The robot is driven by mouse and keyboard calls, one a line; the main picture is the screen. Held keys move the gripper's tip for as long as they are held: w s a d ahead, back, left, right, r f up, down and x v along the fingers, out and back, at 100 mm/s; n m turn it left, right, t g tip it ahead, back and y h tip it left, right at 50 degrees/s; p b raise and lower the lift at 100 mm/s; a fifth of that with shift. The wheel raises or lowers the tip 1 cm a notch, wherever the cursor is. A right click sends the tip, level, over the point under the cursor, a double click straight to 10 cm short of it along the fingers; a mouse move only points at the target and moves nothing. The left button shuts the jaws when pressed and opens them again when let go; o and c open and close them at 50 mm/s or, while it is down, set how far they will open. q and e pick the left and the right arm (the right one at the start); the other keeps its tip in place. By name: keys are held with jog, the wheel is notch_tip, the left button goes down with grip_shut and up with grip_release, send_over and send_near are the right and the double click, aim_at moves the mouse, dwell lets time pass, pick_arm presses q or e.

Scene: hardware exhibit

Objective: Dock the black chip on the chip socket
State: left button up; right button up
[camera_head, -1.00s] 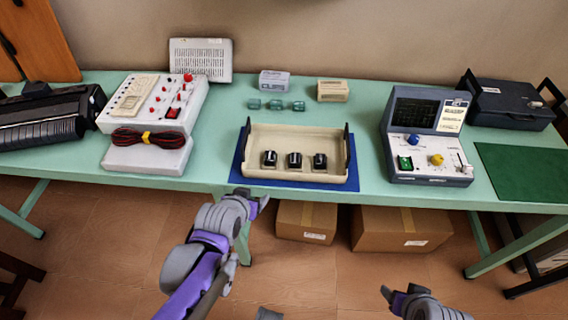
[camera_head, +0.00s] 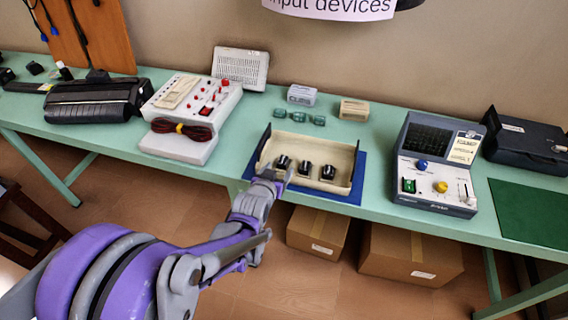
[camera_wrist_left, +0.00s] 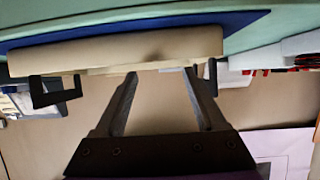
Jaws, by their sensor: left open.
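Several small black pieces sit in a row in a cream tray (camera_head: 342,186) in the head view: a left one (camera_head: 283,162), a middle one (camera_head: 305,168) and a right one (camera_head: 328,172). They are too small to tell which is the black chip, and I cannot make out the chip socket for sure. My left gripper (camera_head: 273,176) is open and empty at the tray's front left edge. In the left wrist view its two fingers (camera_wrist_left: 160,74) are spread just by the tray's cream wall (camera_wrist_left: 120,48), with nothing between them. My right gripper is out of view.
The tray has black handles and rests on a blue mat (camera_head: 350,197). Teal blocks (camera_head: 300,117) lie behind it. A red-buttoned device (camera_head: 195,110) stands left, a blue-grey instrument (camera_head: 435,165) right. Cardboard boxes (camera_head: 410,255) are below the green table (camera_head: 375,125).

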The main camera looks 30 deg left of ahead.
aim_at(283, 160)
pick_arm(q)
jog(key=x, duration=0.7)
jog(key=shift+a, duration=0.35)
grip_shut()
